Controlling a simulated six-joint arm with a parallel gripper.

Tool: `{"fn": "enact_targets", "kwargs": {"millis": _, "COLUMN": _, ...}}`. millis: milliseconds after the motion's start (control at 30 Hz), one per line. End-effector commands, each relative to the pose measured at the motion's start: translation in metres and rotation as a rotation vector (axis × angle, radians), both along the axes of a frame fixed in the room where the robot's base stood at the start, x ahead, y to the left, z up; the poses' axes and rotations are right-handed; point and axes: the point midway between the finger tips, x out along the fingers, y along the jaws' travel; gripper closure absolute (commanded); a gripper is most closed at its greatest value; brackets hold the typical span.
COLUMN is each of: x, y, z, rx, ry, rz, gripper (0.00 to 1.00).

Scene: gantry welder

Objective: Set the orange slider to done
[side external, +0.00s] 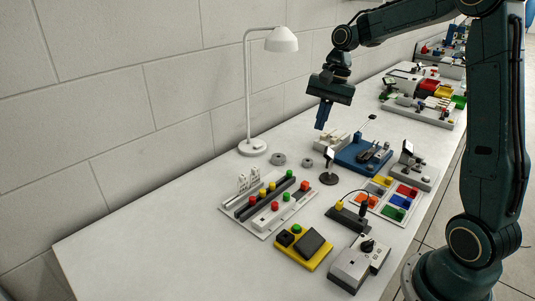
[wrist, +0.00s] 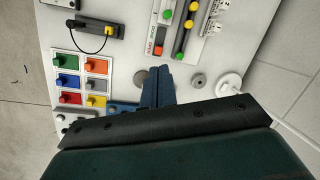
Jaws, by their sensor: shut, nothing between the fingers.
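A light board (side external: 240,210) carries parallel rails with several coloured knobs. An orange-red piece (side external: 304,186) sits at the board's right end in the side view. In the wrist view an orange piece (wrist: 161,31) lies on a white strip at the top. My gripper (side external: 320,126) is shut and empty, raised above the table behind the board. Its fingers also show in the wrist view (wrist: 157,72), pointing toward the board, apart from it.
A white lamp (side external: 252,147) stands behind the board. Grey rings (side external: 279,159) lie beside it. A blue device (side external: 362,154), a tray of coloured bins (wrist: 55,82), a yellow button box (side external: 304,247) and a grey box (side external: 350,268) stand around. The table's front left is clear.

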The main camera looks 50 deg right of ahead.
Motion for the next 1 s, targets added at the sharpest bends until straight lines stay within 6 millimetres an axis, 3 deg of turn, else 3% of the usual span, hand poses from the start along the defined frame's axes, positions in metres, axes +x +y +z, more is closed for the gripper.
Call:
{"fn": "enact_targets", "kwargs": {"millis": 300, "x": 0.019, "y": -0.047, "z": -0.043, "rx": 0.082, "ry": 0.099, "rz": -0.187, "gripper": 1.0}}
{"fn": "enact_targets", "kwargs": {"millis": 600, "x": 0.026, "y": -0.087, "z": -0.086, "rx": 0.15, "ry": 0.187, "rz": -0.348, "gripper": 1.0}}
{"fn": "enact_targets", "kwargs": {"millis": 800, "x": 0.027, "y": -0.103, "z": -0.104, "rx": 0.176, "ry": 0.221, "rz": -0.412, "gripper": 1.0}}
{"fn": "enact_targets", "kwargs": {"millis": 1000, "x": 0.027, "y": -0.107, "z": -0.109, "rx": 0.184, "ry": 0.232, "rz": -0.432, "gripper": 1.0}}
